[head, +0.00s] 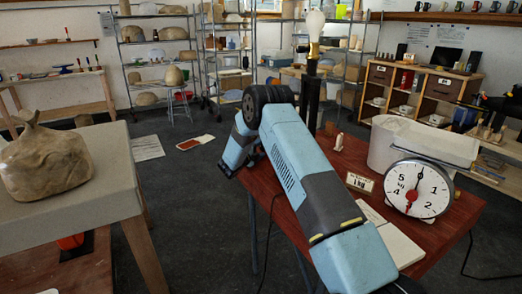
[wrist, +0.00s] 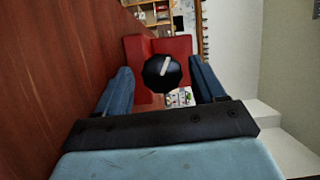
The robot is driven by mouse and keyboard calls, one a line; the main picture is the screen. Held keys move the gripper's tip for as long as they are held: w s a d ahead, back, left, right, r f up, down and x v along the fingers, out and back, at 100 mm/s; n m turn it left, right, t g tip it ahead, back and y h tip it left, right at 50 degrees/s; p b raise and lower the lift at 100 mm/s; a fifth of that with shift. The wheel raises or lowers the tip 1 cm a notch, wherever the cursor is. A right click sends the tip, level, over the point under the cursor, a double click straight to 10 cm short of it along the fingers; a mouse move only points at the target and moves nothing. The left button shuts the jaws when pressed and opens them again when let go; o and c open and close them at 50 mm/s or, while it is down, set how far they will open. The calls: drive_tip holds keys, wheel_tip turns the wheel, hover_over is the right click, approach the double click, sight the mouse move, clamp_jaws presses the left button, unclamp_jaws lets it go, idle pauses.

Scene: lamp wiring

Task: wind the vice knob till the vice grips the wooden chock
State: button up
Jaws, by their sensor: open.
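The vice knob (wrist: 162,73) is black and round with a white stripe across its face. In the wrist view it sits between the two blue fingers of my gripper (wrist: 160,78), with a visible gap on either side. The gripper is open and not closed on the knob. The red vice body (wrist: 176,45) shows behind the knob. I cannot make out the wooden chock in either view. In the head view my arm covers the middle of the red-brown table, and the vice and my gripper do not show there.
On the table (head: 345,165) stand a dial scale (head: 418,188), a small "1 kg" card (head: 360,182) and a black lamp post (head: 310,100) with a bulb (head: 315,24). A grey table (head: 95,205) at left holds a clay-coloured bag (head: 45,160).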

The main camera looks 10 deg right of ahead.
drive_tip(key=v, duration=1.3)
wheel_tip(320, 180, up, 20)
drive_tip(key=n+t+y, duration=0.3)
drive_tip(key=n+y, duration=0.5)
drive_tip(key=s+d+r+n+g+y, duration=0.1)
drive_tip(key=s+r+n+g+y, duration=0.1)
drive_tip(key=s+r+n+y, duration=0.85)
drive_tip(key=s+d+n+g+h, duration=0.1)
drive_tip(key=s+d+n+g, duration=0.1)
drive_tip(key=s, duration=1.2)
drive_tip(key=s+d+n+g+h, duration=0.2)
drive_tip(key=s+d+n, duration=0.2)
drive_tip(key=s, duration=1.1)
drive_tip(key=s+d+n+g+h, duration=0.2)
drive_tip(key=s+d+n, duration=0.1)
drive_tip(key=s, duration=1.2)
drive_tip(key=shift+d+g, duration=0.4)
drive_tip(key=shift+d, duration=0.2)
